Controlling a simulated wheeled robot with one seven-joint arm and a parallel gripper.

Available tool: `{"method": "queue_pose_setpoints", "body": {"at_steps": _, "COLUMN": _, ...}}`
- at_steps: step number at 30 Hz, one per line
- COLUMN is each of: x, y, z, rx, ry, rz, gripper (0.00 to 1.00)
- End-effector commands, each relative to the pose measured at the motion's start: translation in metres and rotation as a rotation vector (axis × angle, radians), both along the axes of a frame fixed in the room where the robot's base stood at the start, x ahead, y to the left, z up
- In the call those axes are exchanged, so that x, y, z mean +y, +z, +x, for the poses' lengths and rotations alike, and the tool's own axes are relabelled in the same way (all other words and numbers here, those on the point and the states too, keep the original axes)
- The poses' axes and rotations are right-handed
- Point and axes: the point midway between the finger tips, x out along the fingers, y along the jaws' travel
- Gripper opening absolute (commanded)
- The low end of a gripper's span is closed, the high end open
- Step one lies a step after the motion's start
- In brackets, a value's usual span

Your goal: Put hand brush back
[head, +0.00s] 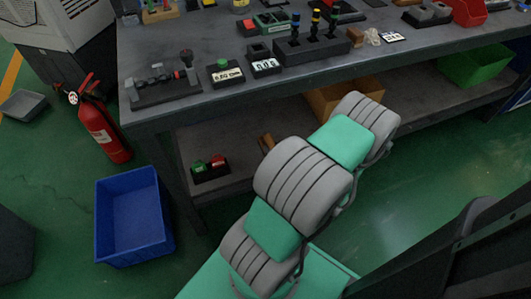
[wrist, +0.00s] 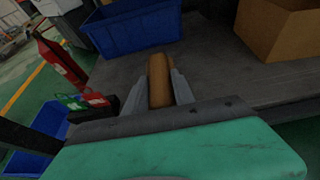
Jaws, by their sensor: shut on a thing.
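The hand brush shows as a brown wooden handle (wrist: 158,82) between the two grey fingers of my gripper (wrist: 162,76) in the wrist view. The fingers are shut on it, one on each side. Its bristles are not visible, hidden by my gripper or out of view. In the head view a small brown end of the handle (head: 267,143) shows beside my arm, over the lower shelf (head: 235,150) of the workbench. My gripper itself is hidden behind my arm there. I cannot tell whether the brush touches the shelf.
A red and green button box (head: 210,169) sits at the shelf's left end. A blue bin (wrist: 130,28) and a brown box (wrist: 283,28) stand farther back on the shelf. Another blue bin (head: 134,220) and a fire extinguisher (head: 101,128) stand on the floor. The benchtop (head: 225,105) overhangs the shelf.

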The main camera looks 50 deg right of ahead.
Motion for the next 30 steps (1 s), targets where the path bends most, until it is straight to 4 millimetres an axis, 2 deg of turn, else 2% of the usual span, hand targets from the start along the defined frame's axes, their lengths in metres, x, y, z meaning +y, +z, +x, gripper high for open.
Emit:
{"method": "queue_pose_setpoints", "body": {"at_steps": 3, "x": -0.017, "y": -0.022, "z": 0.026, "rx": -0.002, "ry": 0.007, "rz": -0.003, "gripper": 0.0}}
{"method": "queue_pose_setpoints", "body": {"at_steps": 7, "x": -0.031, "y": -0.049, "z": 0.043, "rx": -0.001, "ry": 0.005, "rz": -0.002, "gripper": 0.0}}
{"method": "queue_pose_setpoints", "body": {"at_steps": 14, "x": -0.042, "y": -0.069, "z": 0.058, "rx": -0.002, "ry": 0.005, "rz": -0.001, "gripper": 0.0}}
{"method": "queue_pose_setpoints", "body": {"at_steps": 18, "x": -0.043, "y": -0.098, "z": 0.06, "rx": -0.003, "ry": 0.003, "rz": 0.002, "gripper": 0.0}}
{"method": "queue_pose_setpoints", "body": {"at_steps": 29, "x": -0.044, "y": -0.103, "z": 0.06, "rx": -0.002, "ry": 0.003, "rz": -0.001, "gripper": 0.0}}
{"method": "queue_pose_setpoints", "body": {"at_steps": 30, "x": -0.044, "y": -0.103, "z": 0.06, "rx": -0.001, "ry": 0.003, "rz": 0.0, "gripper": 0.31}}
